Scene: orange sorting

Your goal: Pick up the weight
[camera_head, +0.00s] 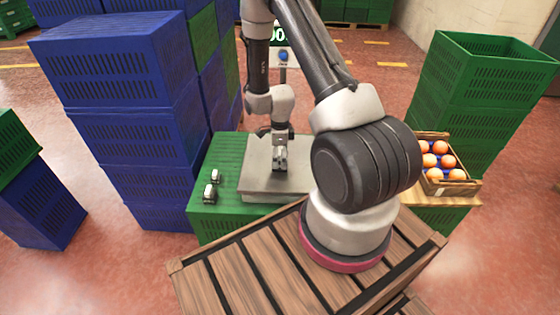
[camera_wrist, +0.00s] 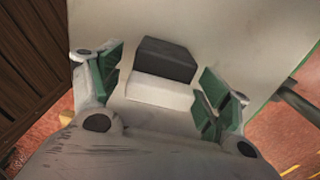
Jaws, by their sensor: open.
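A weight (camera_wrist: 162,78) with a dark part and a whitish part sits on the pale plate of the scale (camera_wrist: 225,30) in the wrist view. My gripper (camera_wrist: 160,88) is open, with its green-padded fingers on the left and right of the weight. Gaps show between the pads and the weight. In the head view my gripper (camera_head: 280,158) points down over the scale plate (camera_head: 256,184), and the weight there is hard to make out from the fingers. Two small weights (camera_head: 215,176) (camera_head: 210,194) stand on the green crate left of the scale.
Blue crates (camera_head: 130,95) are stacked high on the left. Green crates (camera_head: 470,90) are stacked on the right, beside a box of oranges (camera_head: 455,187). A scale display (camera_head: 280,35) stands behind my arm. A slatted wooden crate (camera_head: 235,280) is in front.

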